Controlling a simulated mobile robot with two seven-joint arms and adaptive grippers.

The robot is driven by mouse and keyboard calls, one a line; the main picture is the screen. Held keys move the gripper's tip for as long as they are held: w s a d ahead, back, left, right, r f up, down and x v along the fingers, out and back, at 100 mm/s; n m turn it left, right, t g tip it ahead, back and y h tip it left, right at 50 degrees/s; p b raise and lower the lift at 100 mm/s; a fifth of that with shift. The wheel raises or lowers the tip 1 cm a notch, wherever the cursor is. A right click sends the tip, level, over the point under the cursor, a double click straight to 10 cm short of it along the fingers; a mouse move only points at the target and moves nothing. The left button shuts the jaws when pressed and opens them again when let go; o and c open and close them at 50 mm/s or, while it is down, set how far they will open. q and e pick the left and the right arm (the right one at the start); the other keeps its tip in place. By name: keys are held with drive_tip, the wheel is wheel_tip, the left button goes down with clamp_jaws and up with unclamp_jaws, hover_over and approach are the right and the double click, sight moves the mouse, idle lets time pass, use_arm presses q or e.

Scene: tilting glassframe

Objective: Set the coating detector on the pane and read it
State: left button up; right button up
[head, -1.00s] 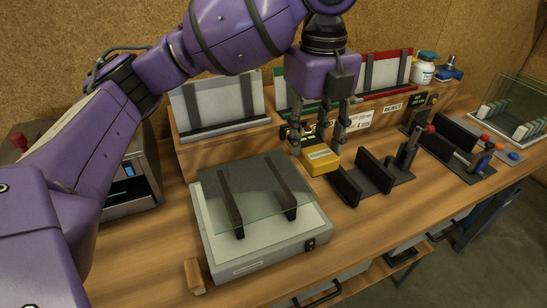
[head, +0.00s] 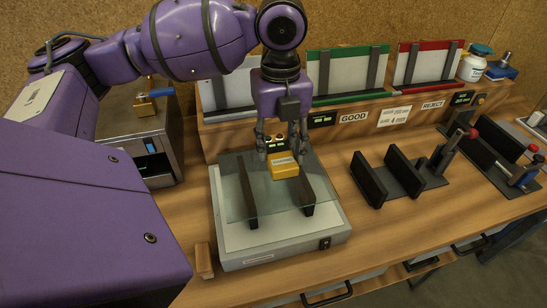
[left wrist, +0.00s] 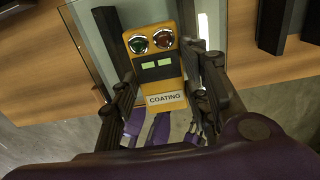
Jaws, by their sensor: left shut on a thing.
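The coating detector (head: 284,167) is a small yellow box with a white label. My left gripper (head: 283,148) is shut on it and holds it over the far part of the glass pane (head: 235,200). I cannot tell whether the detector touches the glass. The pane lies flat across two dark bars on a grey light box (head: 282,258). In the left wrist view the detector (left wrist: 157,70) shows a green and a red round lamp, two pale green windows and the label COATING. The left gripper's fingers (left wrist: 168,88) stand on either side of it. My right gripper is out of view.
Behind stand racks with GOOD (head: 353,117) and REJECT (head: 432,104) signs. A black slotted holder (head: 402,178) with a red-tipped clamp stands right of the light box. A grey metal box (head: 145,140) stands at left. A small wooden block (head: 204,260) is at the front left.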

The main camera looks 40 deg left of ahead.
sight(273, 149)
use_arm(q)
drive_tip(key=shift+s+a+f, duration=0.15)
drive_tip(key=shift+a+f, duration=0.25)
drive_tip(key=shift+f, duration=0.05)
wheel_tip(273, 149, down, 4)
drive_tip(key=shift+s+a+r, duration=0.1)
drive_tip(key=shift+a+r, duration=0.05)
drive_tip(key=shift+r, duration=0.05)
drive_tip(key=o, duration=1.3)
drive_tip(key=shift+f, duration=0.1)
drive_tip(key=shift+c, duration=0.2)
wheel_tip(273, 149, up, 12)
drive_tip(key=shift+r+p, duration=0.15)
drive_tip(key=shift+p, duration=0.25)
